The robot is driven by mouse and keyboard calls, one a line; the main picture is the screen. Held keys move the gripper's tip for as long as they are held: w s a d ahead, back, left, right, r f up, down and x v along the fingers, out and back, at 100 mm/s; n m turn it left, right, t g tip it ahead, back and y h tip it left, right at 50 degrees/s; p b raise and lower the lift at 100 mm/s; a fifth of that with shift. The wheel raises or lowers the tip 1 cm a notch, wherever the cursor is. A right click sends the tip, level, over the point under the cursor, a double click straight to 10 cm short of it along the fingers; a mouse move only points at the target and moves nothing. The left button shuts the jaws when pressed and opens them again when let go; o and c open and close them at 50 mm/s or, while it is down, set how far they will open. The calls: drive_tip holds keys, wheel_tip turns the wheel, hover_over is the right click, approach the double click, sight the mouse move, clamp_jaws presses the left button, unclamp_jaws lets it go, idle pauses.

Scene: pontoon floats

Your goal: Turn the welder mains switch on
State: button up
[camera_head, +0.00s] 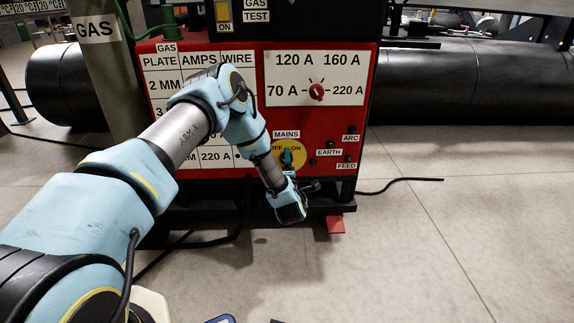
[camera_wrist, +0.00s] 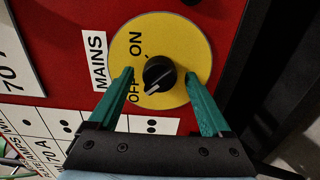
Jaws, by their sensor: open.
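The mains switch is a black rotary knob (camera_wrist: 160,73) on a round yellow plate (camera_wrist: 180,35) marked ON and OFF, beside a MAINS label (camera_wrist: 100,62). A white mark at the knob's edge lies on the OFF side. My gripper (camera_wrist: 161,76) is open, with its green fingertips on either side of the knob and a gap to it on both sides. In the head view my gripper (camera_head: 287,158) reaches in front of the yellow plate (camera_head: 297,146) on the red welder panel (camera_head: 330,125) and hides the knob.
A current dial with a red knob (camera_head: 316,92) sits above the mains plate. ARC, EARTH and FEED sockets (camera_head: 348,140) are to its right. A black pipe (camera_head: 450,80) lies behind, and a cable (camera_head: 400,181) crosses the floor.

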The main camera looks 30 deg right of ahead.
clamp_jaws()
idle(0.7)
